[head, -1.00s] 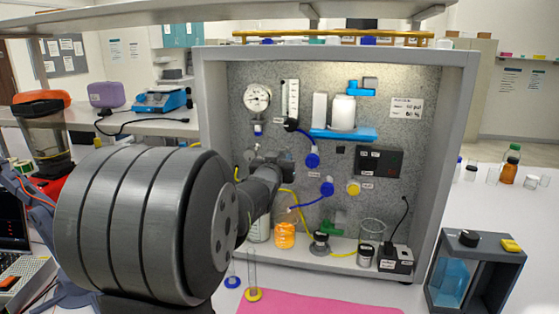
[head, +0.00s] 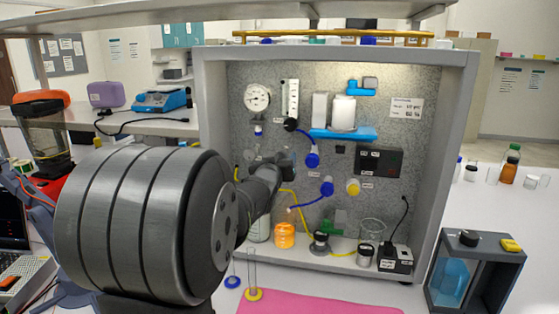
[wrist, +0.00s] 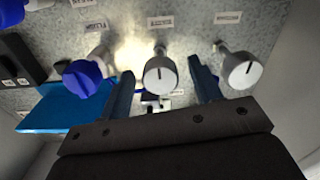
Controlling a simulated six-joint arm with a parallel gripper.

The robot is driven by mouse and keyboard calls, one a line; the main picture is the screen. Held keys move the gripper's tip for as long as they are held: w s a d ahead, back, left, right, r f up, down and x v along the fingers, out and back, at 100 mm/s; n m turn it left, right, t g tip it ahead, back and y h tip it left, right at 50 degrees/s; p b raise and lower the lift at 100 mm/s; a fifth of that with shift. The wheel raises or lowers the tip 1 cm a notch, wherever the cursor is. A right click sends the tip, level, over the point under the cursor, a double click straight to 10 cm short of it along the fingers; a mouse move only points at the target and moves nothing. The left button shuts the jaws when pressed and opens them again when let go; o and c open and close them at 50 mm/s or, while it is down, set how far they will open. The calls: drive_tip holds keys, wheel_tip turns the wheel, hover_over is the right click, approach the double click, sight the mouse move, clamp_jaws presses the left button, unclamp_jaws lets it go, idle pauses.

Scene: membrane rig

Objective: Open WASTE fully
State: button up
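A similar grey knob (wrist: 241,70) is to the right and a blue knob (wrist: 84,78) to the left. Labels sit above the knobs, inverted and too small to read, so I cannot tell which is WASTE. In the head view, my gripper (head: 287,160) is small at the panel, left of a blue knob (head: 312,160); my arm hides part of the panel.
The grey cabinet (head: 462,110) frames the panel. A blue shelf (head: 342,134) holds white containers. An orange-filled bottle (head: 284,236) and other glassware stand on its floor. A pink mat (head: 320,303) lies in front, with a dark-framed box (head: 475,270) at right.

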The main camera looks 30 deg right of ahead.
drive_tip(key=v, duration=1.7)
drive_tip(key=shift+s, duration=0.2)
drive_tip(key=shift+w+a+r, duration=0.1)
drive_tip(key=shift+r, duration=0.05)
drive_tip(key=x, duration=1.7)
drive_tip(key=m, duration=1.2)
drive_tip(key=shift+w+m, duration=0.15)
drive_tip(key=shift+m, duration=0.15)
idle(2.2)
idle(0.5)
